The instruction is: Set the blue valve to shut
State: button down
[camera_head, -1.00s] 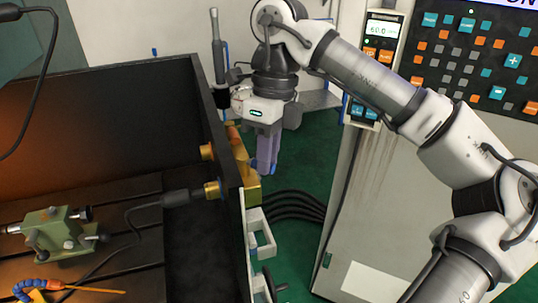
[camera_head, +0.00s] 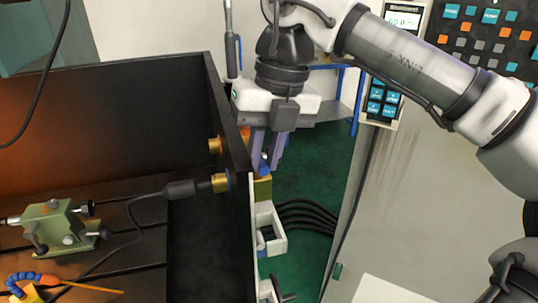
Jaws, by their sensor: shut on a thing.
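My gripper (camera_head: 266,159) points down beside the outer right face of the dark machine enclosure. Its purple-grey fingers are shut on the blue valve (camera_head: 263,167), of which only a small blue part shows at the fingertips. The valve sits above a brass block (camera_head: 263,187) on the enclosure's outer side. The fingers and the enclosure wall hide most of the handle, so I cannot tell its angle. A small orange-red part (camera_head: 244,133) shows just left of the fingers at the wall's edge.
The dark enclosure wall (camera_head: 240,165) stands close left of my gripper. Inside are brass fittings (camera_head: 220,182) with a black cable and a green fixture (camera_head: 55,228). A white bracket (camera_head: 270,232) is below. A control cabinet (camera_head: 415,190) stands right; green floor lies between.

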jog(key=shift+a+m, duration=0.15)
jog(key=shift+m, duration=0.25)
jog(key=c, duration=1.3)
grip_release()
jog(key=shift+c, duration=0.2)
jog(key=shift+r, duration=0.1)
